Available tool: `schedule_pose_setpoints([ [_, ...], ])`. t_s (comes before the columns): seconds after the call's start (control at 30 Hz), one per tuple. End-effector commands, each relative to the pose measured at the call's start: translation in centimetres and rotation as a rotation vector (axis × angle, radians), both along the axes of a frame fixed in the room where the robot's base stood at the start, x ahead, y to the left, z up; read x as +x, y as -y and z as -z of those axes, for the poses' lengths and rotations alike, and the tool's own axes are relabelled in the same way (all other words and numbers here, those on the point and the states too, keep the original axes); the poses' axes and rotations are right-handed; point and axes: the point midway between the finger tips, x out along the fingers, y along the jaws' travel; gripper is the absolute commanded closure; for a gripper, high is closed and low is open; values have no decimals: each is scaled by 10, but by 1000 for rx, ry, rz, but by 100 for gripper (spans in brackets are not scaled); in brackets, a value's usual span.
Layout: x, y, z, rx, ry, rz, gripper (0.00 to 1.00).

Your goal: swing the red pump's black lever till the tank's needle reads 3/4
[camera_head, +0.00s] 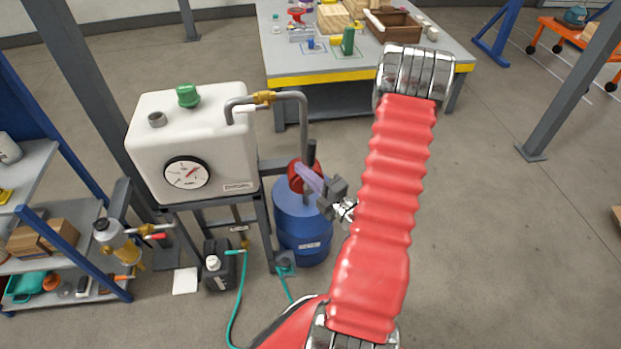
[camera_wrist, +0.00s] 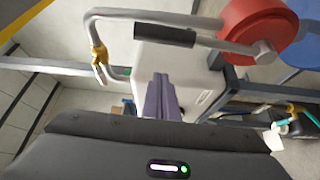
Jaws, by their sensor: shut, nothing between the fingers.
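The red pump (camera_head: 294,177) sits on top of the blue drum (camera_head: 303,228). Its black lever grip (camera_head: 311,151) stands up in the head view; in the wrist view the black grip (camera_wrist: 165,35) is on a grey arm running to the red pump body (camera_wrist: 248,28). The white tank (camera_head: 215,140) bears a round gauge (camera_head: 187,173) whose red needle points up and right; its marks are too small to read. The fingers (camera_wrist: 161,98) look apart from the grip in the wrist view.
A grey pipe (camera_head: 304,115) bends from the tank down behind the lever. A metal frame holds the tank. A black jerrycan (camera_head: 219,268) and green hose (camera_head: 239,300) stand on the floor.

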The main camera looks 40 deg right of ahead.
Motion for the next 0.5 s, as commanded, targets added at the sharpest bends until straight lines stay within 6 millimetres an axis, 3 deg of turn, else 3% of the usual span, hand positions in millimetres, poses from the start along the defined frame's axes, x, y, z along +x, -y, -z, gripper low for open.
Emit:
schedule_pose_setpoints([
  [0.4,33,1,-1,0,1,-2,100],
  [0.5,33,8,-1,1,2,3,100],
])
